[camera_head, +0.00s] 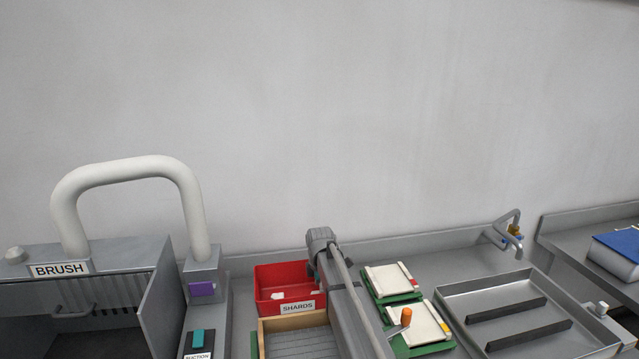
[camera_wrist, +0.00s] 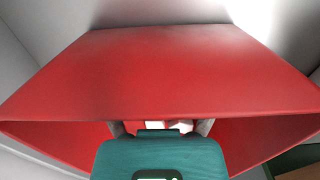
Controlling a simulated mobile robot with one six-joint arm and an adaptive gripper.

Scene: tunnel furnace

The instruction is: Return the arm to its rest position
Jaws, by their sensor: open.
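My gripper (camera_wrist: 160,126) shows in the wrist view as a teal body with two grey fingertips spread apart, open and empty. It is at the red shards bin (camera_wrist: 180,70), whose red wall fills most of that view. White pieces (camera_wrist: 168,125) show beyond the fingertips, inside the bin. In the head view my arm reaches up from the bottom edge to the right side of the red shards bin (camera_head: 283,275). The arm hides my gripper there and part of the bin. How deep the fingertips sit in the bin I cannot tell.
A wooden-rimmed tray (camera_head: 262,335) stands in front of the bin. Green racks with white plates (camera_head: 388,280) lie right of my arm, one with an orange-handled tool (camera_head: 406,317). A steel basin (camera_head: 460,300) is farther right. The BRUSH machine (camera_head: 90,262) stands left; a wall is behind.

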